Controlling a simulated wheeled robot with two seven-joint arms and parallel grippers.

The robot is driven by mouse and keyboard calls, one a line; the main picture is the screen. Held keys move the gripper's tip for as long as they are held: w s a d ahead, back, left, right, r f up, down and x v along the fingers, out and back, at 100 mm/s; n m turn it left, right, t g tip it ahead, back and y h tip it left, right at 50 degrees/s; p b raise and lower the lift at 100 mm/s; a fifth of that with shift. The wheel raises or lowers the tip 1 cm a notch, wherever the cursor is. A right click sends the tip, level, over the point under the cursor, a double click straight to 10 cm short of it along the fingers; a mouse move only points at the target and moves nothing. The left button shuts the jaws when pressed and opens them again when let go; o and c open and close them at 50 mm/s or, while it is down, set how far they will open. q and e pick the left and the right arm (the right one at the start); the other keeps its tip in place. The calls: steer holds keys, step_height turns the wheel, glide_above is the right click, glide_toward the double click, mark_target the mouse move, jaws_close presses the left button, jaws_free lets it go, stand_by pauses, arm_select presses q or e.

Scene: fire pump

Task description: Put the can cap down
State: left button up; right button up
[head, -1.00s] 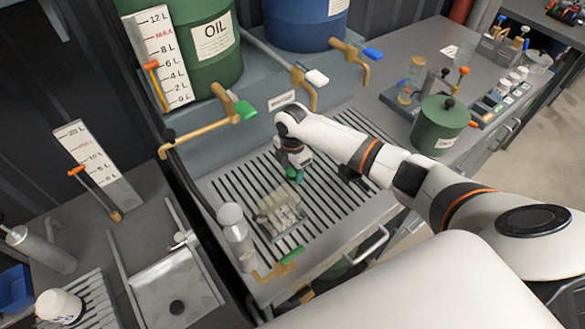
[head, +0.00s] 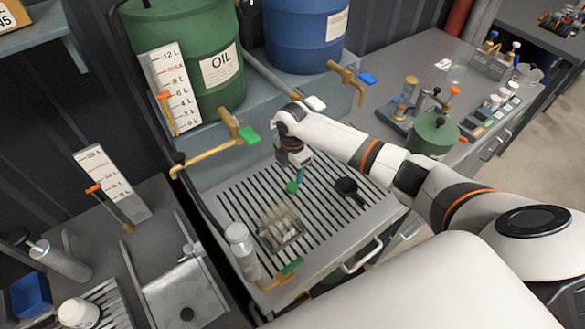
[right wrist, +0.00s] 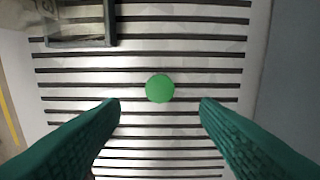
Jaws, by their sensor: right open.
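In the right wrist view a round green cap (right wrist: 160,88) lies on the slatted drain grate (right wrist: 70,114), apart from both fingers. I take it to be the can cap. My right gripper (right wrist: 160,103) is open above the grate, with one dark green finger on each side of the cap. In the head view my right gripper (head: 295,183) points down over the middle of the grate. The cap cannot be told apart from the green fingers there. My left gripper is not in view.
A clear square container (head: 281,230) and a grey bottle (head: 241,250) stand left of my right gripper. A black round-ended item (head: 347,187) lies to its right. A green oil barrel (head: 190,50) and a blue barrel (head: 305,38) stand behind. A green can (head: 430,137) is at right.

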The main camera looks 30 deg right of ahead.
arm_select(q)
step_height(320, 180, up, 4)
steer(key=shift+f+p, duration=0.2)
steer(key=shift+p, duration=0.95)
arm_select(e)
step_height(320, 180, up, 5)
steer(key=shift+f, duration=0.1)
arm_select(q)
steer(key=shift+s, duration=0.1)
